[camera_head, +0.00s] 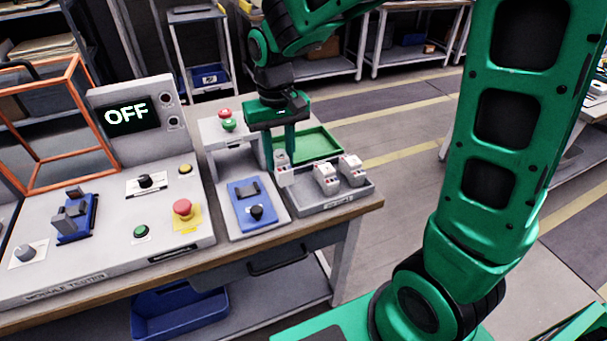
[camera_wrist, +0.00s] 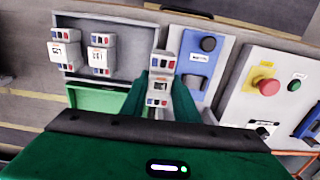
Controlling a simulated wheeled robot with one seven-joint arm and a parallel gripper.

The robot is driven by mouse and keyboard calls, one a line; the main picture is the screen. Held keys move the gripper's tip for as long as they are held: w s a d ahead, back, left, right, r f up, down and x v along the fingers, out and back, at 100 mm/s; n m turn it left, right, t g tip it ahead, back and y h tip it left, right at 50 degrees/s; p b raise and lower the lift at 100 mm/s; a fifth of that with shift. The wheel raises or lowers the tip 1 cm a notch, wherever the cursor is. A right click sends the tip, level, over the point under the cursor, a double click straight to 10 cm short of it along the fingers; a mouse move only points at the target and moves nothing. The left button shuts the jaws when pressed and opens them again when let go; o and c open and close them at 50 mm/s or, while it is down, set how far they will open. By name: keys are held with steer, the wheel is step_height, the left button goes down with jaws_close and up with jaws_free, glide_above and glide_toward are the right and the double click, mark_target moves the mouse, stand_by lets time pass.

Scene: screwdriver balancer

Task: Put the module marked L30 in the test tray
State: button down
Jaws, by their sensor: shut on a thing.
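My gripper (camera_head: 283,153) points down over the left end of a grey tray (camera_head: 312,209). It is shut on a small white module (camera_head: 282,175), which shows between my green fingers in the wrist view (camera_wrist: 161,76). The marking on this module is too small to read, and I cannot tell whether its base touches the tray. Two more white modules stand in the grey tray, one in the middle (camera_head: 326,178) and one at the right (camera_head: 352,170); their markings are not readable. A green tray (camera_head: 328,143) lies behind the grey one and looks empty where visible. No label names the test tray legibly.
A blue device with a black knob (camera_head: 257,212) lies left of the grey tray. The module tester (camera_head: 130,180) with an OFF display, a red stop button and knobs fills the bench's left. A button stand (camera_head: 226,135) rises beside my gripper. An orange frame (camera_head: 45,125) stands far left.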

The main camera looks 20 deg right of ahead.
steer(key=shift+s+d+f, duration=0.1)
steer(key=shift+d+f, duration=0.95)
steer(key=shift+f, duration=0.2)
steer(key=shift+s+d+f, duration=0.1)
steer(key=shift+d+f, duration=0.9)
steer(key=shift+f, duration=0.25)
steer(key=shift+s+d+f, duration=0.1)
steer(key=shift+d+f, duration=0.95)
steer(key=shift+f, duration=0.2)
steer(key=c, duration=1.7)
jaws_free()
steer(key=shift+f, duration=0.1)
steer(key=shift+o, duration=0.2)
